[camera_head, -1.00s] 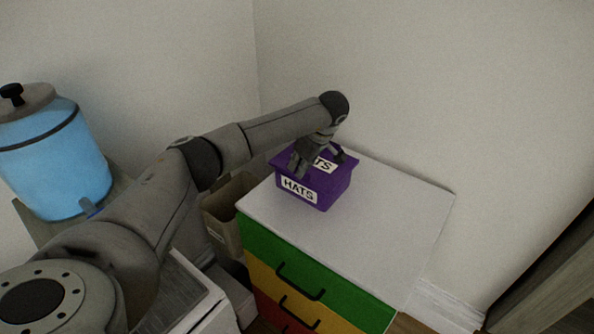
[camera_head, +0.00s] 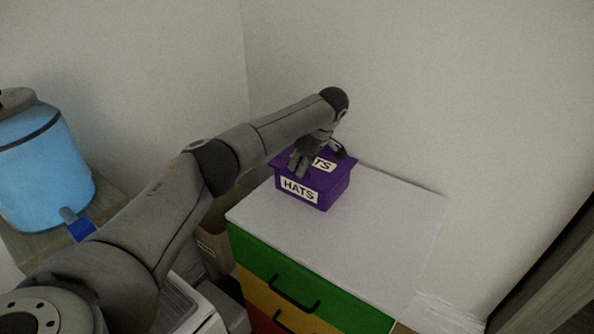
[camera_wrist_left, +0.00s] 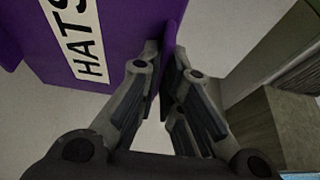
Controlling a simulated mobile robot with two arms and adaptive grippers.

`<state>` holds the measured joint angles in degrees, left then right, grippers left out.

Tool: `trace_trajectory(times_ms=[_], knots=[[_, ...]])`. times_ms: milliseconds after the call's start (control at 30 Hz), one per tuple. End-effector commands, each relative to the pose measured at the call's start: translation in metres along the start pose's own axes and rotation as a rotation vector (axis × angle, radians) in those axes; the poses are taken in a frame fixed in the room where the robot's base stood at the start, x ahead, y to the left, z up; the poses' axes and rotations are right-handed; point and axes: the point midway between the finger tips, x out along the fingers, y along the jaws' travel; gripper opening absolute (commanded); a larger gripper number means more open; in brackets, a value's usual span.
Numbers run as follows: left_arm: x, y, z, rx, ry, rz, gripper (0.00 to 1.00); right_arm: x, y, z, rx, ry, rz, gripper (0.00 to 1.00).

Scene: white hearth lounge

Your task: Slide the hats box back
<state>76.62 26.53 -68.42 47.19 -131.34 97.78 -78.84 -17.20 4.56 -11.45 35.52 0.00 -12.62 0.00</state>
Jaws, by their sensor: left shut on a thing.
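The hats box (camera_head: 337,191) is a purple lidded box with white HATS labels on its front and top. It stands upright on the white top of a drawer cabinet (camera_head: 375,235), towards the back, near the wall. My left gripper (camera_head: 300,168) reaches over the box from the left. In the left wrist view, my left gripper (camera_wrist_left: 167,62) is shut on a purple edge of the hats box (camera_wrist_left: 125,20), with one finger on each side. Part of the lid is hidden under the gripper. My right gripper is not in view.
The cabinet has green, yellow and red drawers with dark handles (camera_head: 292,293). Its top is clear in front and to the right of the box. A blue drink dispenser (camera_head: 40,165) stands at the left. A beige bin (camera_head: 215,250) stands beside the cabinet. Walls rise behind.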

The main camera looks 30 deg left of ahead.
Motion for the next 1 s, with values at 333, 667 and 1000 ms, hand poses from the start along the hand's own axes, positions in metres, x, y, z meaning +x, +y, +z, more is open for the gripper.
trace_trajectory(times_ms=[333, 667, 1000], knots=[[0.001, 0.014, 0.001, 0.001, 0.0, 0.002, 0.0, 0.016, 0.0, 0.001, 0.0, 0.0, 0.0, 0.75], [-0.001, 0.019, 0.0, 0.001, 0.001, 0.002, 0.0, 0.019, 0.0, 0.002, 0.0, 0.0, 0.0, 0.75], [-0.001, 0.019, 0.0, 0.001, 0.001, 0.002, 0.32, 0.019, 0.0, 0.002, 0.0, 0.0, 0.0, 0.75]])
